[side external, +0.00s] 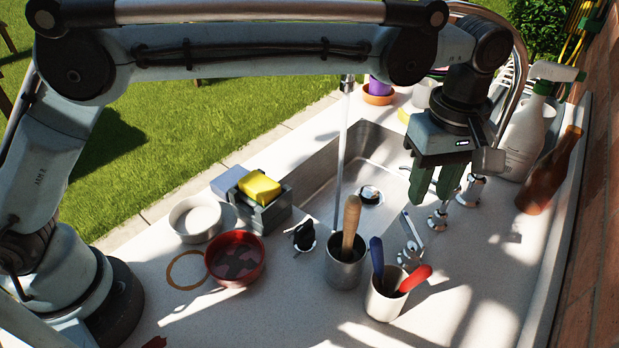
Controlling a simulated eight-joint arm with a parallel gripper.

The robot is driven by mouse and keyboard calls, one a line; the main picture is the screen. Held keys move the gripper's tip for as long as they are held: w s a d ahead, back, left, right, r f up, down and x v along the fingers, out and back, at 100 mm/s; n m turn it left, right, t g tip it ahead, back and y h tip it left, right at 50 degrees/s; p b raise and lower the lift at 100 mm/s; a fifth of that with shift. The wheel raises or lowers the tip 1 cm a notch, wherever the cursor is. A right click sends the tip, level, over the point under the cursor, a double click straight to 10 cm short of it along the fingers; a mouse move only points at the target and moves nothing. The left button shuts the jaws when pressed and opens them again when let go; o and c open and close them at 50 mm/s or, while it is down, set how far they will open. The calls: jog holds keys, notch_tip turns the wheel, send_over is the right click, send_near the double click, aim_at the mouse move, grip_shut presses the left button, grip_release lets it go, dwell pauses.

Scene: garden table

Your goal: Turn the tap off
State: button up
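The tap's spout end (347,84) shows below my forearm, and a thin stream of water (341,150) falls from it into the steel sink (310,195). Chrome tap fittings stand on the counter right of the sink: a flat upright lever (411,230) in front, a small chrome fitting (437,219) behind it, and the tap's base (470,190) farther back. My gripper (433,197) points down above these fittings. Its two green fingers are apart with nothing seen between them. The fingers partly hide the fittings behind; I cannot tell whether they touch any.
A steel cup with a wooden handle (351,220) and a white cup with red and blue handles (384,302) stand near the lever. A spray bottle (524,135) and brown bottle (549,178) stand right. A red bowl (235,277) and sponge holder (265,212) are left.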

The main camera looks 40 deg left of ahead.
aim_at(415, 232)
notch_tip(415, 232, down, 9)
jog(key=shift+f, duration=0.1)
dwell(0.3)
grip_shut()
